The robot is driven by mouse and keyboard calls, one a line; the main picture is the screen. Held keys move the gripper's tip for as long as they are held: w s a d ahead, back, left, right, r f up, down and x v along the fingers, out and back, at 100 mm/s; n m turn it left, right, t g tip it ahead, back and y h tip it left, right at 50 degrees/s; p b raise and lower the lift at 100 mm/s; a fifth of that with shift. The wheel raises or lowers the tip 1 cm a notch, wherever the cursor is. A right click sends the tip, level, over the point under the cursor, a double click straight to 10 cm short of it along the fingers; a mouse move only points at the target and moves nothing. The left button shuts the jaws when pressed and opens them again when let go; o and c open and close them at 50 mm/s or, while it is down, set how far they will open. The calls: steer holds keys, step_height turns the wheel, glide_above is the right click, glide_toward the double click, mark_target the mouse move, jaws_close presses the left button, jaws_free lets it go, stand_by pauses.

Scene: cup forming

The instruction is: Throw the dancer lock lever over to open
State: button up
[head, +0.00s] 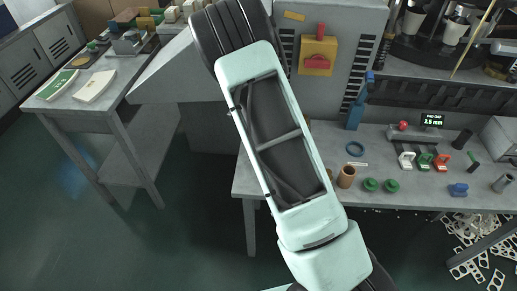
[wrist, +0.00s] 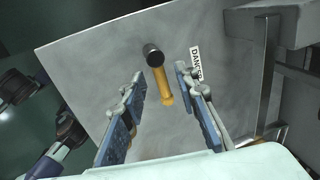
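The dancer lock lever (wrist: 164,87) shows in the wrist view as a short yellow-orange bar with a round black knob (wrist: 154,55) at its upper end. It stands against a grey plate (wrist: 90,65) with a white label (wrist: 196,62) that reads like "DANCER". My gripper (wrist: 160,76) is open, with one blue-padded finger to the left of the lever and one to the right. Gaps show on both sides, and no pad visibly touches the bar. I cannot tell how deep the lever sits between the fingers. In the head view, my gripper and the lever are not visible.
A grey metal frame (wrist: 268,75) stands right of the plate in the wrist view. In the head view, a workbench (head: 300,191) holds small cups and tools, and a side table (head: 118,84) stands left. Dark floor (head: 75,225) lies open at lower left.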

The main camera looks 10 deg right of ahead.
step_height(320, 180, up, 12)
steer(key=s, duration=0.2)
steer(key=shift+a, duration=0.35)
steer(key=shift+s+f, duration=0.1)
stand_by(0.3)
